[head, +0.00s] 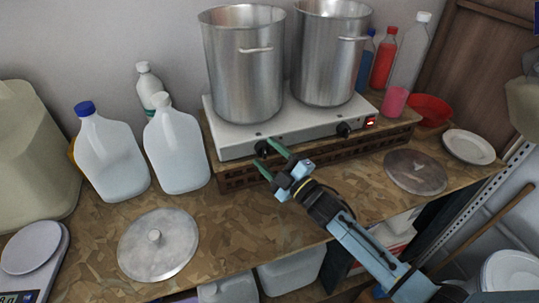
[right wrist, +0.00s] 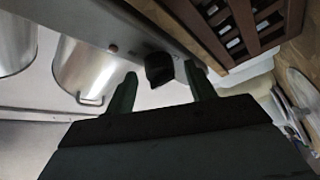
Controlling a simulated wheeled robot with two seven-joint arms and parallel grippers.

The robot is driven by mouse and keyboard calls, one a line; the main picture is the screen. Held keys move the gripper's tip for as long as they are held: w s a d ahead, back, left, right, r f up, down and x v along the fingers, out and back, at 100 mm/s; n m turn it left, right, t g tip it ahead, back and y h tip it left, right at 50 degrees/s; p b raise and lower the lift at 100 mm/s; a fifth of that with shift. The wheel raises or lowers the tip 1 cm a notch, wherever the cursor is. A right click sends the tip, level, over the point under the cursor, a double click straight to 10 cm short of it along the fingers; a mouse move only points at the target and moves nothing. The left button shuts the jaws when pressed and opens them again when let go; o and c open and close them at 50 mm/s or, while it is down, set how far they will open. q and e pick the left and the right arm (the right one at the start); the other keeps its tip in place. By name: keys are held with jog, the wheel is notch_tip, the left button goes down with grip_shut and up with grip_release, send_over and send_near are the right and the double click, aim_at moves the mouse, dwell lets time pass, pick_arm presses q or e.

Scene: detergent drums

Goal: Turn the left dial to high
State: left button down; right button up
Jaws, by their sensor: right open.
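The left dial (head: 262,148) is a black knob on the front face of the white two-burner hot plate (head: 228,145). My right gripper (head: 268,157) is open, with its green fingers at the left dial and partly covering it. In the right wrist view the black dial (right wrist: 159,68) shows between the two open fingers (right wrist: 161,88), with a gap visible on each side. Its pointer setting is not readable. The right dial (head: 344,130) sits farther right on the same face, beside a small red lit switch (head: 370,122). My left gripper is not in view.
Two tall steel pots (head: 245,80) (head: 328,60) stand on the hot plate, which rests on a slatted wooden crate (head: 235,177). White jugs (head: 176,150) stand to its left. Lids (head: 150,262) (head: 415,172) lie on the bench. Bottles (head: 384,60) and a red bowl (head: 430,109) are at the right.

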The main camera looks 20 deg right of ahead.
jog(key=c, duration=1)
jog(key=shift+m, duration=0.3)
jog(key=shift+a+f+m+t+h+b, duration=0.15)
jog(key=shift+m+t+h+b, duration=1.1)
jog(key=shift+m, duration=2)
jog(key=shift+a+f+m+t+h+b, duration=0.1)
jog(key=shift+a+m+t+h+b, duration=0.45)
jog(key=shift+m+h, duration=2)
jog(key=shift+d+f+m+t+h+b, duration=0.1)
jog(key=shift+m+t+h+b, duration=0.9)
jog(key=shift+m, duration=2.9)
jog(key=shift+m+g, duration=0.3)
